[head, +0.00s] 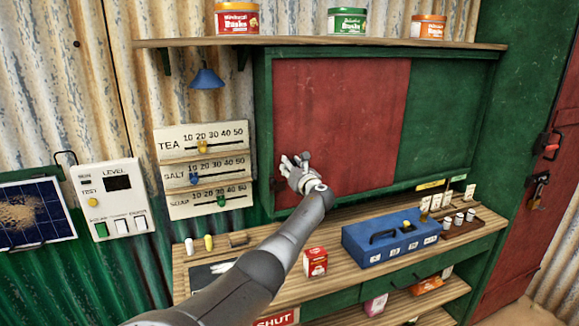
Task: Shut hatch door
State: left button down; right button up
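The hatch door is a red panel (350,110) set in a green frame (262,120) on the back wall. It fills the left and middle of the frame. A green panel (445,115) fills the right part. A small dark handle (277,184) sits at the red panel's lower left edge. My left gripper (295,158) is in front of the red panel near its left edge, just above and right of the handle. Its fingertips look apart, with nothing seen between them. I cannot tell whether it touches the panel. My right gripper is out of view.
Below the hatch is a wooden counter (335,262) with a blue box (392,240), a red packet (315,262) and a tray of small cups (458,222). A shelf (320,40) with tins runs above. A slider board (205,170) hangs at left.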

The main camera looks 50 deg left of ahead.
pick_arm(q)
jog(key=shift+s+a+f, duration=0.1)
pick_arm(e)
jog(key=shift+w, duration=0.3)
pick_arm(q)
jog(key=c, duration=1.5)
grip_release()
jog(key=o, duration=0.4)
jog(key=shift+s, duration=0.2)
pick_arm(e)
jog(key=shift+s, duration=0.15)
pick_arm(q)
jog(key=shift+w, duration=0.1)
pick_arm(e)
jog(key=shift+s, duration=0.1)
pick_arm(q)
jog(key=shift+d, duration=0.2)
jog(key=v, duration=1.1)
jog(key=shift+s+d, duration=0.2)
jog(key=shift+d, duration=0.05)
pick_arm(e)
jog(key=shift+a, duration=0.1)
